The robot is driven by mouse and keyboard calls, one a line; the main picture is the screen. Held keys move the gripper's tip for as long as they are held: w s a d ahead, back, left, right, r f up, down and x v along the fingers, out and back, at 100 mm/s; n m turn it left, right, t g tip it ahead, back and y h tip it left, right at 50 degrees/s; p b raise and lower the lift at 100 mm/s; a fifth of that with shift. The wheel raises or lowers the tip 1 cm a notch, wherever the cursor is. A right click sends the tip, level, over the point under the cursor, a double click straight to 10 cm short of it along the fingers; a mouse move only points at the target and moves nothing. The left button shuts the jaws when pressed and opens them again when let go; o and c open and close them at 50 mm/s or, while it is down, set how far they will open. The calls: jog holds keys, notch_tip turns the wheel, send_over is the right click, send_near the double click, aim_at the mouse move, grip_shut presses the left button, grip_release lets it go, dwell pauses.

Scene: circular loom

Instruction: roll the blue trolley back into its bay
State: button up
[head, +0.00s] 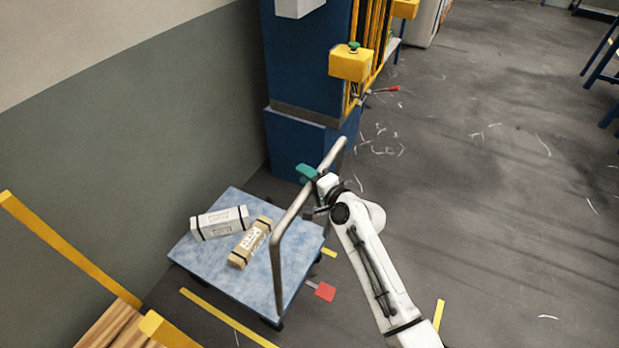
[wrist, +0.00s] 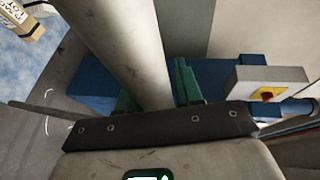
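The blue trolley (head: 205,262) stands on the floor beside the wall, with a grey tubular push handle (head: 283,235) along its right side. A white wrapped box (head: 219,222) and a tan wrapped box (head: 250,242) lie on its deck. My gripper (head: 314,178) is at the upper far part of the handle. In the wrist view the handle tube (wrist: 125,45) passes between the green fingertips (wrist: 158,92), which appear to press on both sides of it. A red plate (head: 325,291) sits low at the trolley's right edge. Yellow floor strips (head: 225,318) lie around the trolley.
A blue machine column (head: 300,140) with yellow parts (head: 350,64) stands just behind the trolley. A pallet-like wooden stack (head: 112,328) with yellow rails is at lower left. The floor to the right is open, with scattered thread scraps.

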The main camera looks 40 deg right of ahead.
jog(key=shift+o, duration=1.4)
jog(key=shift+d+r, duration=0.1)
jog(key=shift+r, duration=0.2)
jog(key=shift+o, duration=0.3)
jog(key=shift+f, duration=0.15)
jog(key=s+r+b, duration=0.1)
jog(key=s+r, duration=0.1)
jog(key=s, duration=0.8)
jog(key=shift+s+a, duration=0.3)
jog(key=shift+s, duration=0.05)
